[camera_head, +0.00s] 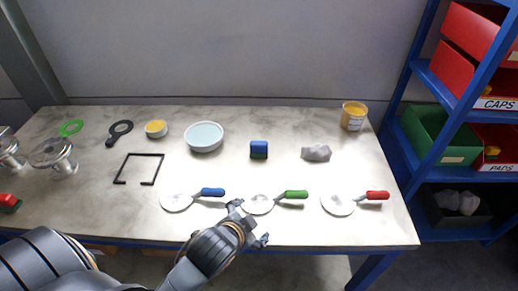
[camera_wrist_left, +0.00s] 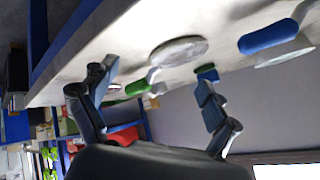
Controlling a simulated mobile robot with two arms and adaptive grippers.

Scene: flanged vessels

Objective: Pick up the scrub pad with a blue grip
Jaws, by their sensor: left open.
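The scrub pad with a blue grip (camera_head: 259,148) is a small blue block with a dark lower part, sitting on the middle of the table. A small blue and green block in the left wrist view (camera_wrist_left: 207,74) seems to be the same pad, beyond the disc of the green-handled tool. My left gripper (camera_head: 250,224) is open and empty at the table's front edge, nearer than the pad and apart from it. Its two fingers are spread in the left wrist view (camera_wrist_left: 157,80). My right gripper is not in view.
Tools with round discs and blue (camera_head: 212,192), green (camera_head: 296,194) and red (camera_head: 377,195) handles lie along the front. A pale bowl (camera_head: 204,137) stands left of the pad, a grey crumpled lump (camera_head: 316,152) right. A black frame (camera_head: 139,168) lies left. Blue shelving stands right.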

